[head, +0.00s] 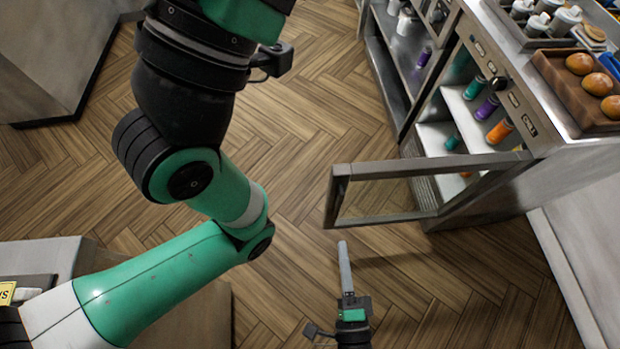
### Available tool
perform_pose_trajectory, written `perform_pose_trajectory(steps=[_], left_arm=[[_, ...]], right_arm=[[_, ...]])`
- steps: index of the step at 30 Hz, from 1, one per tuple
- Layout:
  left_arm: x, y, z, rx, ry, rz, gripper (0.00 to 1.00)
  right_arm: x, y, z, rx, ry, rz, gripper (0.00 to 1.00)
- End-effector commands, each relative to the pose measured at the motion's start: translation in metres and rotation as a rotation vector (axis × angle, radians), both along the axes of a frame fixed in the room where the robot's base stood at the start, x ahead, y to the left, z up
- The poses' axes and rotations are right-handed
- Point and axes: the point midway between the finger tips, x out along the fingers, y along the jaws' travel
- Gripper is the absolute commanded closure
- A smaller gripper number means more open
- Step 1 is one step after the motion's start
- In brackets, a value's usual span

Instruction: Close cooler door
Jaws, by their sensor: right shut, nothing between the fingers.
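The cooler (562,150) stands at the right, with its door (432,167) standing open into the aisle. The door has a grey metal frame around a see-through pane. Its free edge points left, and its other end meets the cooler front at the right. My right gripper (343,246) is shut and empty. It points up the picture from the bottom middle, just below the free edge of the door, with a visible gap between them in the picture. My left arm crosses the left half of the view; its gripper is out of view.
Inside the cooler are white shelves with several green, purple and orange bottles (487,107). On top are a wooden tray of buns (546,78) and several shakers (567,20). An open-shelved counter (390,70) adjoins it. The wooden floor (310,100) left of the door is clear.

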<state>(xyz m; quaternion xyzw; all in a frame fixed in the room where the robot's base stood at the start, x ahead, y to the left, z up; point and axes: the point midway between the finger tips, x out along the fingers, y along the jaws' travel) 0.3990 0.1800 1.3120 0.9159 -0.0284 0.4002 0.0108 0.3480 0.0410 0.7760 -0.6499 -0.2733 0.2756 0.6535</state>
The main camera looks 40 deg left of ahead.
Motion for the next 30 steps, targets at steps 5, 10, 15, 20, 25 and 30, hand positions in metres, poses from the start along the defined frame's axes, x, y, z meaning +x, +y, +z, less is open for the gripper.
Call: perform_pose_trajectory(steps=[5,10,15,20,25,30], left_arm=[[0.000,0.000,0.005,0.000,0.001,0.000,0.05],[0.000,0.000,0.005,0.000,0.001,0.000,0.05],[0.000,0.000,0.006,0.000,0.001,0.000,0.05],[0.000,0.000,0.004,0.000,0.001,0.000,0.05],[0.000,0.000,-0.002,0.000,0.001,0.000,0.05],[0.000,0.000,-0.007,0.000,0.001,0.000,0.05]], right_arm=[[-0.004,0.004,0.004,-0.003,0.001,0.013,1.00],[0.004,0.012,0.004,-0.003,-0.001,0.014,1.00],[0.025,0.034,0.005,-0.001,-0.004,0.015,1.00],[0.049,0.060,0.005,-0.001,-0.003,0.014,1.00],[0.073,0.085,0.003,-0.003,-0.004,0.013,1.00],[0.089,0.100,0.003,-0.003,-0.003,0.012,1.00]])
